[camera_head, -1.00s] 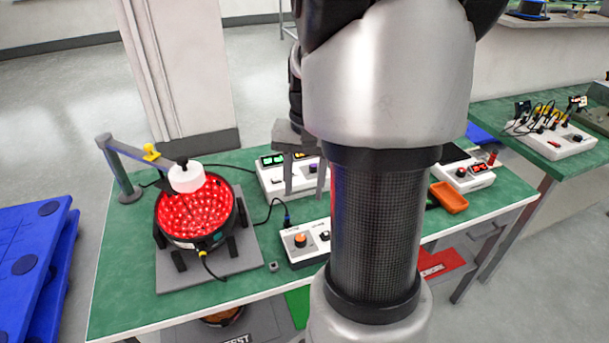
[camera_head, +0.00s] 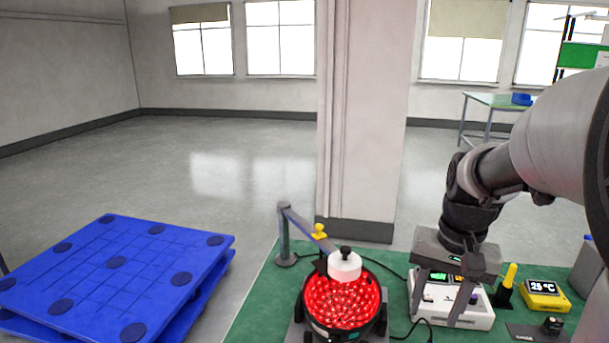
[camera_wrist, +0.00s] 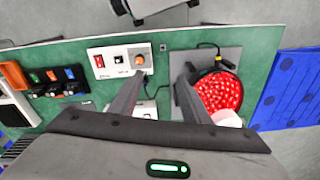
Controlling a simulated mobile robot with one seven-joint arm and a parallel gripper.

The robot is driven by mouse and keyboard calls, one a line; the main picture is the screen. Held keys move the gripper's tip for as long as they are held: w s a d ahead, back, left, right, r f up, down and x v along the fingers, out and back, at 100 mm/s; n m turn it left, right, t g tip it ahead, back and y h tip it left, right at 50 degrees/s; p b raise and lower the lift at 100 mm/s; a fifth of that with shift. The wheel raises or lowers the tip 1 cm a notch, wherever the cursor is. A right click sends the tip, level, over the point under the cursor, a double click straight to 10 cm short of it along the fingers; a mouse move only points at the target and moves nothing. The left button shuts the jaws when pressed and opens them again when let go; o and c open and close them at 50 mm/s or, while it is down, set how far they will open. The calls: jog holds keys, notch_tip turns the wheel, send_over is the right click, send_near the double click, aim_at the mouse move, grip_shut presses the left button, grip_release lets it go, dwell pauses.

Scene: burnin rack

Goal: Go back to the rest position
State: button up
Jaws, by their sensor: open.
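My gripper (camera_head: 447,300) hangs on the right of the head view, fingers pointing down and spread apart, with nothing between them. In that view its fingers are in front of a white control box (camera_head: 478,314) on the green bench. In the wrist view my gripper (camera_wrist: 158,92) shows its two open fingers above the bench (camera_wrist: 265,62), with a white box with an orange knob (camera_wrist: 120,59) beyond them. A round black bowl filled with red pieces (camera_head: 340,302) stands to the gripper's left in the head view.
A grey post with an arm (camera_head: 285,236) and white cap (camera_head: 344,266) reaches over the bowl. A yellow meter (camera_head: 544,294) stands right of the white box. Blue pallets (camera_head: 115,275) lie at left, a pillar (camera_head: 362,120) stands behind, and open floor lies between.

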jog(key=s+a+r+n+t+b, duration=0.1)
jog(key=s+a+r+n+t, duration=0.45)
jog(key=s+a, duration=0.5)
notch_tip(320, 180, up, 12)
jog(key=p, duration=1.2)
jog(key=shift+w+a+r+g, duration=0.25)
jog(key=shift+w+a+g, duration=0.1)
jog(key=shift+w, duration=0.05)
